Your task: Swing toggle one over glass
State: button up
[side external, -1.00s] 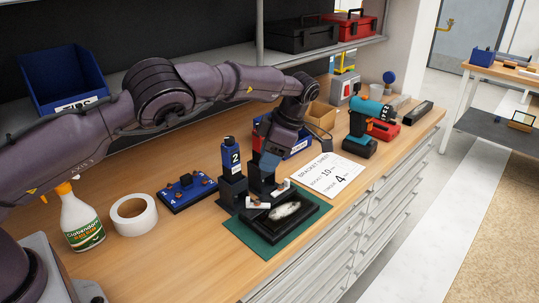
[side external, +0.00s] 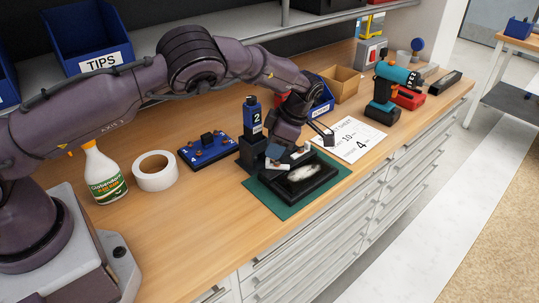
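A dark frame (side external: 326,180) with glass (side external: 304,172) showing a pale reflection lies on a green mat (side external: 289,208). Toggle two (side external: 252,112), with a blue handle marked 2, stands upright at the frame's back left. My gripper (side external: 286,150) is low at the frame's back edge, right of toggle two. A blue piece (side external: 274,152), perhaps the handle of toggle one, shows at its fingertips; its number is not readable. Two white pads (side external: 278,165) show near the glass's back edge. The fingers are too dark and hidden to tell their opening.
A blue block with pegs (side external: 208,149), tape roll (side external: 155,171) and spray bottle (side external: 103,174) stand left. A paper sheet (side external: 350,138), drill (side external: 393,90), cardboard box (side external: 342,83) and blue bin (side external: 322,98) are right and behind. The bench front is clear.

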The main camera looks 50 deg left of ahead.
aim_at(268, 159)
jog(key=shift+x, duration=1.9)
grip_shut()
jog(key=shift+w+m, duration=0.1)
jog(key=shift+m, duration=0.2)
jog(key=m, duration=0.1)
jog(key=m+t, duration=0.1)
jog(key=m, duration=0.1)
jog(key=shift+w+a+r+m+t+y, duration=0.1)
jog(key=shift+w+m+t+y, duration=0.2)
jog(key=shift+y, duration=0.1)
jog(key=m, duration=0.2)
jog(key=m+t, duration=0.1)
jog(key=m, duration=0.1)
jog(key=shift+w+a+t, duration=0.1)
jog(key=shift+w+t, duration=0.2)
jog(key=shift+w+m, duration=0.1)
jog(key=shift+m, duration=0.2)
